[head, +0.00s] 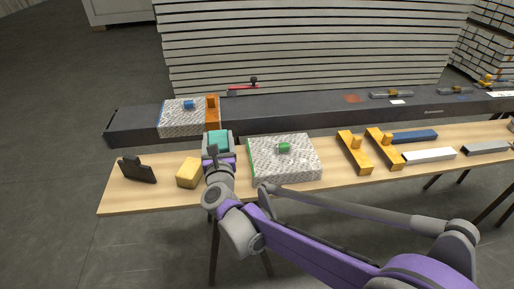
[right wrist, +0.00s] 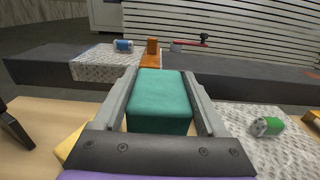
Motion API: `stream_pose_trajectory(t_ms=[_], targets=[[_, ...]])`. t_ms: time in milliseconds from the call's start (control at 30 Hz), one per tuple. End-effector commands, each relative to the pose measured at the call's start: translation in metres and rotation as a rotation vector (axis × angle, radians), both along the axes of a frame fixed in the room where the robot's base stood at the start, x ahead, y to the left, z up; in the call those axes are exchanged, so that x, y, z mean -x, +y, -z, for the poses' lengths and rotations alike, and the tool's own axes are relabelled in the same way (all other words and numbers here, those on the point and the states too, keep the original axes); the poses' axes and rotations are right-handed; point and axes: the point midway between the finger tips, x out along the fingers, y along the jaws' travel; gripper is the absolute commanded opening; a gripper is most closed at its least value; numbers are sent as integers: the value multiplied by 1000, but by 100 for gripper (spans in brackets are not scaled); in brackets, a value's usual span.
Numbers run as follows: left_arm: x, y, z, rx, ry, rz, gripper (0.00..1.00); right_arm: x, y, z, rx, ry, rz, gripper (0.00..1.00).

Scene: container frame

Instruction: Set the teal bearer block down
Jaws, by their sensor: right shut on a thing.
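The teal bearer block (right wrist: 160,100) is between the fingers of my right gripper (right wrist: 160,85), which is shut on it. In the head view the teal block (head: 217,140) shows just beyond the wrist, partly hidden by my right gripper (head: 217,148). It is over the back edge of the wooden table, between the yellow block and the speckled slab. I cannot tell whether it touches anything beneath. My left gripper is not in view.
A yellow block (head: 189,172) and a black wedge (head: 138,170) lie left on the wooden table (head: 120,200). A speckled slab (head: 284,168) with a green piece is right. Behind runs a dark beam (head: 290,113) bearing a speckled mat (head: 180,118) and an orange bracket (head: 212,112).

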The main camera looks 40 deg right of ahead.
Motion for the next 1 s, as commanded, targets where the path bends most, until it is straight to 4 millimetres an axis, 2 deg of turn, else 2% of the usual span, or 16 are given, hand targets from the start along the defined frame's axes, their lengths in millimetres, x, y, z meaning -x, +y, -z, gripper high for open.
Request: stream_pose_trajectory(t_ms=[233, 467, 700, 1000], targets=[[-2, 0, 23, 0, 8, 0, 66, -1, 0, 48, 0, 1, 0, 22], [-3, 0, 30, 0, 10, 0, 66, -1, 0, 66, 0, 0, 0, 22], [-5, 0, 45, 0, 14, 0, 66, -1, 0, 98, 0, 0, 0, 22], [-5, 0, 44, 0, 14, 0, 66, 0, 0, 99, 0, 0, 0, 22]])
